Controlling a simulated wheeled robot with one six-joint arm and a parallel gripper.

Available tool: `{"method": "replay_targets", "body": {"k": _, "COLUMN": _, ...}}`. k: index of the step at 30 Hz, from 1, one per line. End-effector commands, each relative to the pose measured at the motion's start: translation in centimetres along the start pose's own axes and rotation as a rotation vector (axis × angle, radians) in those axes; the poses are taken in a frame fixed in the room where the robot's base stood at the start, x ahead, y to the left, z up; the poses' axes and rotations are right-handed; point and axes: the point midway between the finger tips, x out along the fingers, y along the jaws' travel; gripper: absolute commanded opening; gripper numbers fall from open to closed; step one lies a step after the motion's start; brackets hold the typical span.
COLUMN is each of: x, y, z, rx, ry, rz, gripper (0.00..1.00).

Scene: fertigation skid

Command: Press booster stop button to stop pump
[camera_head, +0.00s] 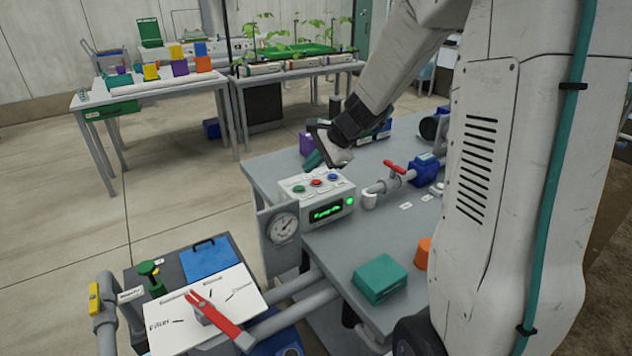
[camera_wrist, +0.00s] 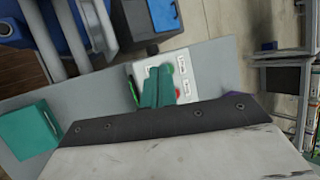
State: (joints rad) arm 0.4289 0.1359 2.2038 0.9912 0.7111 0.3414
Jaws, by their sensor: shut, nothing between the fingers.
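My gripper (camera_head: 313,160) is above and behind the box, apart from the buttons in the head view. In the wrist view its teal fingers (camera_wrist: 159,86) are together and empty, in front of the box (camera_wrist: 208,66). They partly hide the button area; a bit of red shows beside them. Button labels are too small to read.
A pressure gauge (camera_head: 283,227) stands at the box's left. A pipe with a red-handled valve (camera_head: 394,167) runs to the right. A teal block (camera_head: 380,279) lies in front on the bench. A red lever (camera_head: 219,321) sits on a white panel at lower left.

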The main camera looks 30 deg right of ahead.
Motion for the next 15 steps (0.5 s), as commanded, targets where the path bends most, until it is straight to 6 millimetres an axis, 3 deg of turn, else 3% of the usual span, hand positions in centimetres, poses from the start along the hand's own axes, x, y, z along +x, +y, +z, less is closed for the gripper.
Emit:
{"method": "replay_targets", "body": {"k": 3, "x": 1.0, "y": -2.5, "z": -3.4, "rx": 0.192, "ry": 0.052, "rz": -0.097, "gripper": 0.00}}
{"method": "replay_targets", "body": {"k": 6, "x": 1.2, "y": -4.6, "z": -5.3, "rx": 0.327, "ry": 0.090, "rz": -0.178, "gripper": 0.00}}
{"method": "replay_targets", "body": {"k": 10, "x": 0.4, "y": -6.5, "z": -6.5, "rx": 0.443, "ry": 0.125, "rz": -0.259, "gripper": 0.00}}
{"method": "replay_targets", "body": {"k": 15, "x": 0.1, "y": -6.8, "z": -7.2, "rx": 0.518, "ry": 0.150, "rz": -0.291, "gripper": 0.00}}
